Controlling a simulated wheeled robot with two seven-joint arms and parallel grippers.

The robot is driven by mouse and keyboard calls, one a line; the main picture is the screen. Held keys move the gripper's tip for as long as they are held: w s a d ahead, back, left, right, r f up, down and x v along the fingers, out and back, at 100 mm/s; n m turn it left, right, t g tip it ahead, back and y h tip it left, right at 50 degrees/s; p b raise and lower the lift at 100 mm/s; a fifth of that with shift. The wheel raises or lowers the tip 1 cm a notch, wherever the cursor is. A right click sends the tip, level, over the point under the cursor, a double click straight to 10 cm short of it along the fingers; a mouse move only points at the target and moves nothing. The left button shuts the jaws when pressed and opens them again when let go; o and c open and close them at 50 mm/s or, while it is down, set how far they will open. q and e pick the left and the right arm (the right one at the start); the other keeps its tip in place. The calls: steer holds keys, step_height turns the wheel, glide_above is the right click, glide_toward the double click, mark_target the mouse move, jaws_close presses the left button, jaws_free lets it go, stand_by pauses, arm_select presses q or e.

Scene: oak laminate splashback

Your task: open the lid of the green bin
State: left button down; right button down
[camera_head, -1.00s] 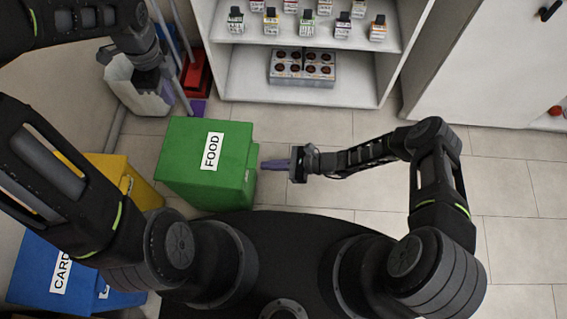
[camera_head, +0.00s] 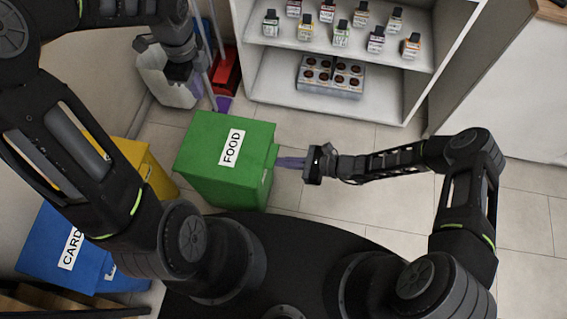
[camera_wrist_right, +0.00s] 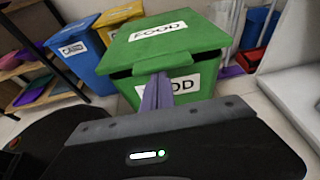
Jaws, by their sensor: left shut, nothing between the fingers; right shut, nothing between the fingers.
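The green bin (camera_head: 213,190) marked FOOD stands on the floor left of centre in the head view. Its green lid (camera_head: 205,140) lies over the top; in the right wrist view the lid (camera_wrist_right: 165,42) shows a dark gap below its edge. My right gripper (camera_head: 288,162) is shut and empty, its purple fingers at the bin's front beside the lid's lip. In the right wrist view its fingertips (camera_wrist_right: 158,80) reach just below the lip; contact is unclear. My left gripper (camera_head: 209,93) is shut and empty at upper left, far from the lid.
A blue bin (camera_head: 62,245) and a yellow bin (camera_head: 150,175) stand left of the green bin. A white container (camera_head: 160,85) and a red bucket (camera_head: 228,70) are behind. White shelves (camera_head: 330,110) with bottles stand beyond. Tiled floor is free at right.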

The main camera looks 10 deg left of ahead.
arm_select(q)
steer(key=c, duration=2.2)
jaws_free()
jaws_free()
steer(key=shift+r, duration=0.1)
step_height(320, 180, up, 12)
